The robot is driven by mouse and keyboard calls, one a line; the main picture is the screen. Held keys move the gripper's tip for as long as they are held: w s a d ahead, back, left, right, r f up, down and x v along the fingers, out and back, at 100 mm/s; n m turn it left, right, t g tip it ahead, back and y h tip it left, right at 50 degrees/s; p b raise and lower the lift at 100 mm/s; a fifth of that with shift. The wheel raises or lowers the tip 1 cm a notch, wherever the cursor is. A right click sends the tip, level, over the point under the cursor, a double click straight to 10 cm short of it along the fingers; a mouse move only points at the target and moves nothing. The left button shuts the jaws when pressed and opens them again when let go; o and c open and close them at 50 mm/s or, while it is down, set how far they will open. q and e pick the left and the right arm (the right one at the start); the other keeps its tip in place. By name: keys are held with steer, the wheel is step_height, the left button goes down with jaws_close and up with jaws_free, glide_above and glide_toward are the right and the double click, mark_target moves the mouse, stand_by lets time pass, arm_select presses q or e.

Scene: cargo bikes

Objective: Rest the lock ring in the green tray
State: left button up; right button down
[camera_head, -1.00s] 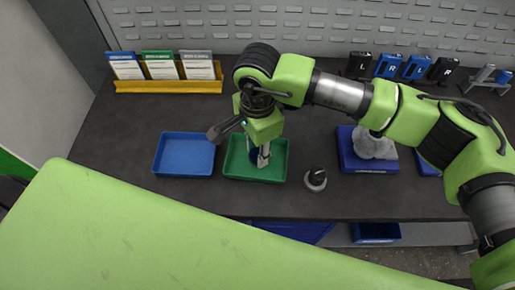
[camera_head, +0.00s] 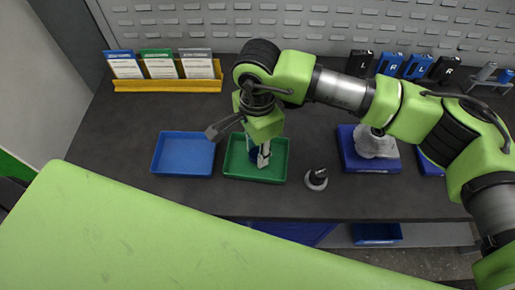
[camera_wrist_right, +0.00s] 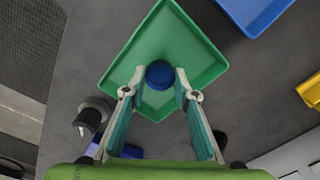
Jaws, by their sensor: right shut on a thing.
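The green tray (camera_head: 281,172) lies on the dark bench, right of a blue tray. My right gripper (camera_head: 258,156) points down over the green tray. It is shut on a small round blue piece, which looks like the lock ring (camera_wrist_right: 159,75); in the wrist view this piece sits between the fingertips, against the green tray (camera_wrist_right: 198,45). In the head view the blue piece is partly hidden by the fingers. I cannot tell whether it touches the tray floor. My left gripper is not in view.
The blue tray (camera_head: 183,155) stands left of the green tray. A grey base with a black knob (camera_head: 316,178) stands just to its right. A blue stand with a grey part (camera_head: 375,145) is farther right. A yellow card holder (camera_head: 168,86) is at the back left.

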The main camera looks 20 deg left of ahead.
steer(key=shift+f+b, duration=0.65)
steer(key=shift+b, duration=0.3)
stand_by(0.8)
steer(key=c, duration=1.6)
jaws_free()
steer(key=shift+o, duration=0.2)
